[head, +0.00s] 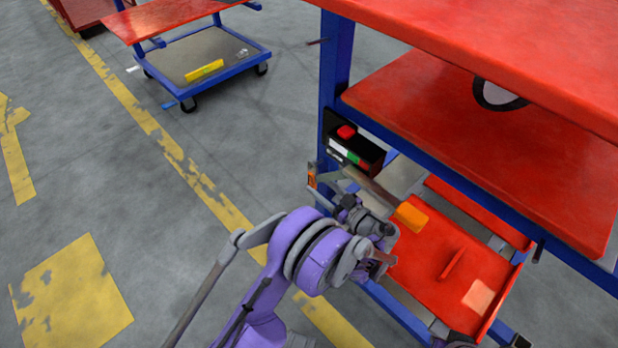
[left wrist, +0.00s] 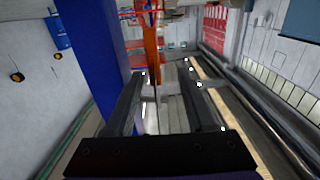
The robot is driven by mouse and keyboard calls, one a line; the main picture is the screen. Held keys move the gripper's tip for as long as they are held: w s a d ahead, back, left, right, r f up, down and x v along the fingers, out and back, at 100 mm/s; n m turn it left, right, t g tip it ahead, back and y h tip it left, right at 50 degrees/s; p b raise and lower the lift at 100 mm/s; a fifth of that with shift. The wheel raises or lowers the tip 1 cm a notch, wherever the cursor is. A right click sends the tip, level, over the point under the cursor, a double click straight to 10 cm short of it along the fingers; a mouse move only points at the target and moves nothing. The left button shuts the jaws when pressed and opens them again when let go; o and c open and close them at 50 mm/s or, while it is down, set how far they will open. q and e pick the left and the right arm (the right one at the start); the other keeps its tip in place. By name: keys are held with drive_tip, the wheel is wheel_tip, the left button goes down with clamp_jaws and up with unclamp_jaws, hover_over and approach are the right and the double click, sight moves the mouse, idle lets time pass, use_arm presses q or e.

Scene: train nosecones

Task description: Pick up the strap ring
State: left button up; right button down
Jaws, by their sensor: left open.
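My left gripper (head: 322,187) is open beside the blue post of the red shelf rack. An orange strap-like piece (head: 311,177) shows at its fingertips, close to the post. In the left wrist view, the same orange piece (left wrist: 151,52) hangs upright just beyond and between the spread fingers (left wrist: 165,70), nearer the left one. A thin dark strip runs down from it. I cannot make out a ring on it, nor whether a finger touches it. A black ring-shaped thing (head: 498,95) lies partly hidden on the rack's middle shelf. My right gripper is not in view.
The rack's blue post (head: 335,75) stands close to my left gripper; it fills the left side in the wrist view (left wrist: 92,60). A black box with a red button (head: 355,150) is mounted there. A lower red shelf (head: 430,270) is beside my arm. Open floor lies left.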

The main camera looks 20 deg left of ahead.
use_arm(q)
drive_tip(key=shift+x, duration=1.15)
drive_tip(key=x, duration=0.2)
drive_tip(key=b+x, duration=0.1)
drive_tip(key=x, duration=0.2)
drive_tip(key=shift+w, duration=0.35)
drive_tip(key=shift+d, duration=0.1)
clamp_jaws()
